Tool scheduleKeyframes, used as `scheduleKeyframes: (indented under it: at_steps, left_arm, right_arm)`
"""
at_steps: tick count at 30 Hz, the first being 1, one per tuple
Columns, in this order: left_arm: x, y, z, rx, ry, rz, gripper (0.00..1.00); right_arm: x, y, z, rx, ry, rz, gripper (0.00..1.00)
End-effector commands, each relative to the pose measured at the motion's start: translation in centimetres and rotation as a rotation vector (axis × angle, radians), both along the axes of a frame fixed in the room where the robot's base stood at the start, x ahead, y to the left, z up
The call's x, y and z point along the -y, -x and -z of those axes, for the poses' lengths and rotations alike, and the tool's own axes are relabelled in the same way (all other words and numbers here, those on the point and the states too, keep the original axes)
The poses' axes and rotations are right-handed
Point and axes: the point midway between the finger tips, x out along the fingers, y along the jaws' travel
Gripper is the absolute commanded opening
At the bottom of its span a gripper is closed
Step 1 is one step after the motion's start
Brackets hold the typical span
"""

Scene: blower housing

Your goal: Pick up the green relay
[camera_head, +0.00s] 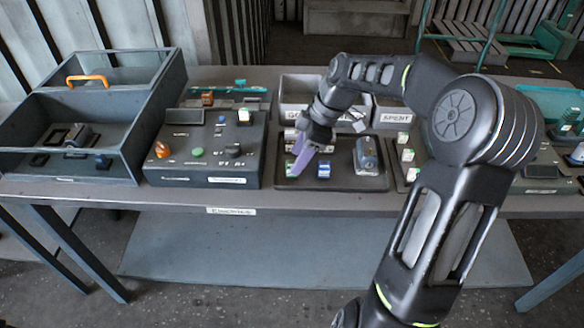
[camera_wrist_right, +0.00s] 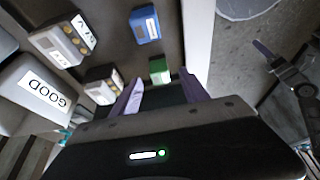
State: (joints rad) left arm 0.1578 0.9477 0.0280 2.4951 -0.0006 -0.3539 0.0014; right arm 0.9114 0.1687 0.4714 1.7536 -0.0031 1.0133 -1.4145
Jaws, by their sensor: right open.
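The green relay (camera_head: 290,168) lies on the dark tray at the middle of the table. In the right wrist view the green relay (camera_wrist_right: 160,70) shows just beyond my fingertips, between their lines. My right gripper (camera_head: 300,165) has purple fingers and points down over the tray beside the green relay. In the wrist view the right gripper (camera_wrist_right: 160,88) is open with nothing between its fingers. My left gripper is not in the head view; a purple-fingered gripper (camera_wrist_right: 272,57), apparently my left one, shows at the right of the wrist view, its opening unclear.
A blue relay (camera_wrist_right: 145,25) lies near the green one. A larger grey part (camera_head: 367,155) sits at the tray's right. Grey bins, one marked SPENT (camera_head: 394,112), stand behind. A control panel (camera_head: 207,150) stands left; a rack with green-and-white pieces (camera_head: 407,155) stands right.

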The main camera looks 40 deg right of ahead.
Motion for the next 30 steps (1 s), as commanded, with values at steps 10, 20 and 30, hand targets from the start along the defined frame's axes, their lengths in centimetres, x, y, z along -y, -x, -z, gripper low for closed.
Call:
scheduleKeyframes:
  at_steps: [10, 20, 30]
  left_arm:
    - [0.0, 0.1, -0.5, -0.003, -0.002, -0.001, 0.36]
    - [0.0, 0.1, -0.5, -0.003, -0.002, -0.001, 0.36]
    - [0.0, 0.1, -0.5, -0.003, -0.002, -0.001, 0.36]
  right_arm:
    - [-0.9, -0.7, 2.7, 0.001, -0.001, 0.000, 0.53]
    - [-0.9, -0.6, 2.7, 0.000, 0.000, 0.000, 0.53]
    - [-0.9, -0.6, 2.7, 0.000, 0.000, 0.000, 0.39]
